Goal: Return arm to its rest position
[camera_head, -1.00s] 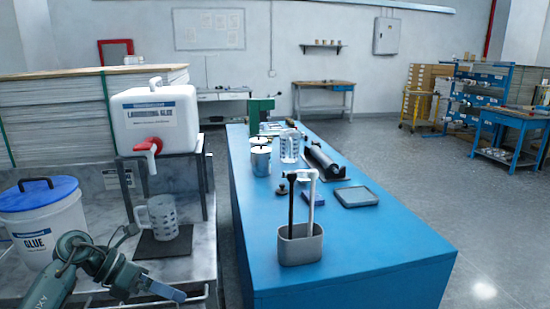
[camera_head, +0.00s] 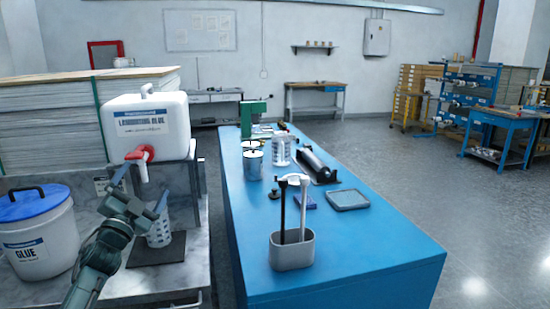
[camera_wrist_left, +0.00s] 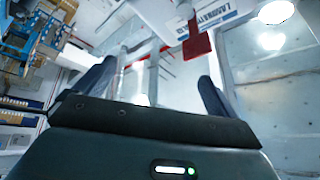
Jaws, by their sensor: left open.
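My left arm comes in from the lower left in the head view. Its gripper (camera_head: 142,190) is raised, with its fingers up, and shows in front of the clear jug and just below the red tap (camera_head: 139,155). In the left wrist view the two dark fingers (camera_wrist_left: 152,85) stand wide apart, and I see nothing gripped between them. The jug (camera_head: 159,230) stands on a dark mat (camera_head: 165,251), partly hidden behind the gripper. My right gripper is not in view.
The white laminating glue container (camera_head: 147,115) stands on a raised stand above the mat. A glue bucket with a blue lid (camera_head: 38,240) is left of my arm. The blue table (camera_head: 345,260) on the right holds a grey brush holder (camera_head: 291,251), cans and a roller (camera_head: 318,164).

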